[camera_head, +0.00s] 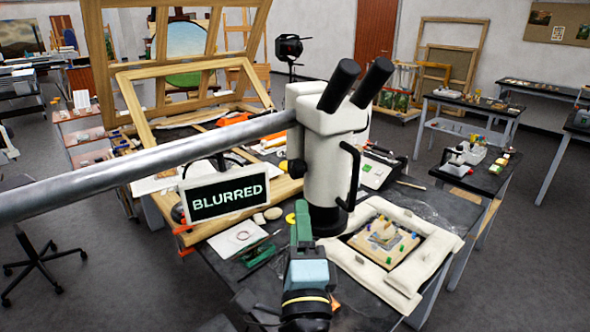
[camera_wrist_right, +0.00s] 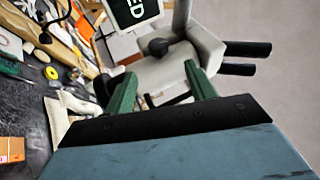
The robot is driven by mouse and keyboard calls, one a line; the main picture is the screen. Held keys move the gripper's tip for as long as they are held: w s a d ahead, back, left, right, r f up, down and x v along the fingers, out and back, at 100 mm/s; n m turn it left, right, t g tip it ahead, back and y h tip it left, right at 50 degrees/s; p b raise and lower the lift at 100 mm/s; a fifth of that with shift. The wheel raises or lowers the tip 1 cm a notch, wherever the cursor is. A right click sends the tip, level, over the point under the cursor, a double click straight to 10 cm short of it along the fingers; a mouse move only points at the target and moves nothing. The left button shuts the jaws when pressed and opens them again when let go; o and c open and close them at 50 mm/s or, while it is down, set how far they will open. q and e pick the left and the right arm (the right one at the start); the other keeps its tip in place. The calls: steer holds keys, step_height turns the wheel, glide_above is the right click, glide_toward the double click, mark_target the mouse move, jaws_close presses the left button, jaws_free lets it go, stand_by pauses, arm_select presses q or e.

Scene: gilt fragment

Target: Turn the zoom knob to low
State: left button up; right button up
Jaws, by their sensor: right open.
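A white stereo microscope (camera_head: 328,150) with two black eyepieces (camera_head: 357,85) hangs from a thick metal boom over the table. A dark round knob (camera_head: 297,168) sits on the left side of its body; I cannot read any marking that says it is the zoom knob. In the right wrist view a dark knob (camera_wrist_right: 158,46) shows on the microscope body, beyond the fingers. My right gripper (camera_head: 301,222) is below and in front of the microscope. Its green fingers (camera_wrist_right: 162,88) are apart with nothing held between them. My left gripper does not show.
A sign reading "BLURRED" (camera_head: 225,194) stands left of the microscope. A framed fragment (camera_head: 385,240) lies on padded supports below it at the right. The metal boom (camera_head: 150,165) crosses from the left. Wooden frames (camera_head: 190,75) and small tools crowd the table's left side.

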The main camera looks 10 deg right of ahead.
mark_target(296, 176)
steer(key=shift+m, duration=0.3)
steer(key=p+x, duration=0.1)
steer(key=x, duration=0.5)
steer(key=p+x, duration=0.1)
steer(key=x, duration=0.6)
steer(key=shift+w+d+f, duration=0.1)
steer(key=shift+w, duration=0.25)
steer(key=c, duration=0.9)
steer(key=shift+c, duration=0.3)
